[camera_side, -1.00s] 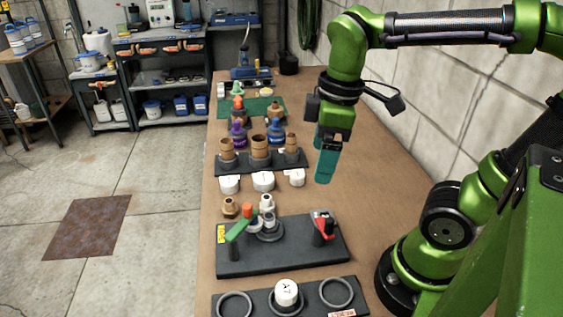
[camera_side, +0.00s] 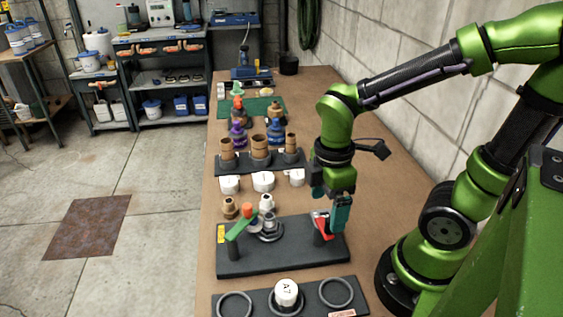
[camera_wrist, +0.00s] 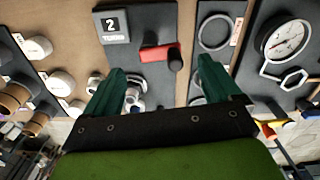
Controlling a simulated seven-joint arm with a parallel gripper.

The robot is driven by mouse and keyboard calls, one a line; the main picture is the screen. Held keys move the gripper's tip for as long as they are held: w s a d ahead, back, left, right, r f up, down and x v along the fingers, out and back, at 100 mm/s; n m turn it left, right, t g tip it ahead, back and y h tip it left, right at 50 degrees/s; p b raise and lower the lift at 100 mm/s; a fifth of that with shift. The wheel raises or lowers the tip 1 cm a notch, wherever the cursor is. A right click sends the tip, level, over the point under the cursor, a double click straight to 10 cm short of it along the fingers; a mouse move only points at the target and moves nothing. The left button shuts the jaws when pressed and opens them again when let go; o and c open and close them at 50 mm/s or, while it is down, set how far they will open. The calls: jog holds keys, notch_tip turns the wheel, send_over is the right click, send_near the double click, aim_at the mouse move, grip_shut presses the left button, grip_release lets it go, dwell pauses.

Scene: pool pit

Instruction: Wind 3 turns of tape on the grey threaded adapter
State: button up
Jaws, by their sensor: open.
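My gripper (camera_side: 341,222) hangs low at the right end of the black fixture plate (camera_side: 240,262), beside a red-topped post (camera_side: 322,226). In the wrist view its two teal fingers (camera_wrist: 162,68) are spread apart and nothing is held between them. The red piece (camera_wrist: 158,53) on its dark post shows just beyond the fingertips. A grey fitting (camera_side: 267,224), likely the adapter, stands on a grey round base at the plate's middle; a fitting (camera_wrist: 134,97) is partly hidden behind the left finger. Whether tape is on it cannot be told. A small display (camera_wrist: 113,26) reads 2.
White caps (camera_side: 263,181) and a rack of brown cylinders (camera_side: 260,150) lie behind. A front board with rings (camera_side: 336,292) holds a white cap marked A7 (camera_side: 287,291). A gauge (camera_wrist: 287,41) is right in the wrist view.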

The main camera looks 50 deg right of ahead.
aim_at(324, 227)
jog(key=shift+f, duration=2.35)
jog(key=c, duration=1.1)
jog(key=shift+o, duration=0.2)
jog(key=shift+m, duration=0.4)
